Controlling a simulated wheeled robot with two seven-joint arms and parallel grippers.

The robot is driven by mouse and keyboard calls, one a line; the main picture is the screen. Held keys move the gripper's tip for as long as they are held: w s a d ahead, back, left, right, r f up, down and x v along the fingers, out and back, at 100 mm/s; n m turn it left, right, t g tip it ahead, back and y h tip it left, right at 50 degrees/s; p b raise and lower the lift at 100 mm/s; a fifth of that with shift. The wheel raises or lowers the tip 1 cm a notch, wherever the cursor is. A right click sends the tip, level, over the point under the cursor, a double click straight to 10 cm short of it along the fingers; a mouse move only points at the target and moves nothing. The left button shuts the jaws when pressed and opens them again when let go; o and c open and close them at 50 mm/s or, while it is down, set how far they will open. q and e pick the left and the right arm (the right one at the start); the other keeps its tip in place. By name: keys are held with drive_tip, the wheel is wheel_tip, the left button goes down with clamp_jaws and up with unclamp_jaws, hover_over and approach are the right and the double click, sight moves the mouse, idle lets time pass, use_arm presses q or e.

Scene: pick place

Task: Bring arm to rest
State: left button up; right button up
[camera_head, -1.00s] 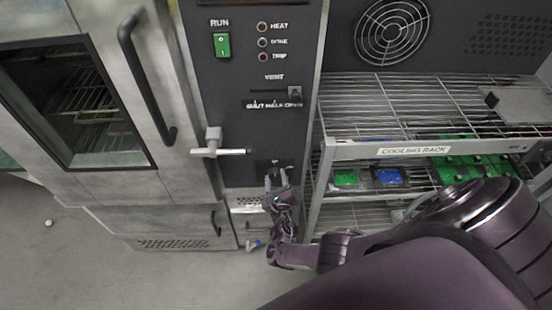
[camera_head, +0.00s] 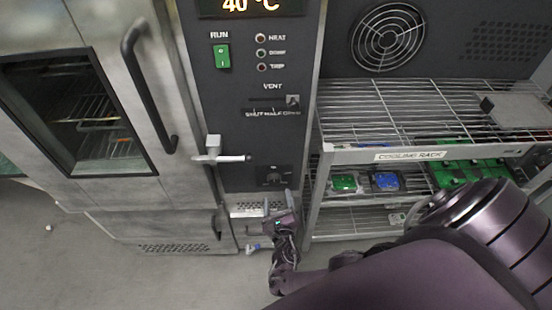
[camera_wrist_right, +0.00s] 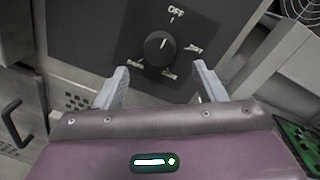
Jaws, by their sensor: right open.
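My right gripper (camera_head: 278,203) is open and empty in front of the lower end of the oven's dark control panel (camera_head: 262,130). In the right wrist view its two grey fingers (camera_wrist_right: 160,88) stand apart, with a black rotary knob (camera_wrist_right: 159,48) beyond and between them, not touched as far as I can see. The knob's pointer is up, towards the OFF mark. My right arm (camera_head: 400,265) comes in from the lower right. My left gripper is not in view.
The oven door (camera_head: 95,90) with its black handle is shut on the left. A T-shaped latch handle (camera_head: 222,157) sticks out beside the panel. The cooling rack (camera_head: 420,151) on the right holds green and blue boards. Grey floor (camera_head: 130,280) is open at lower left.

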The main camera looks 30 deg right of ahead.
drive_tip(key=shift+s+a, duration=0.3)
drive_tip(key=shift+s, duration=0.25)
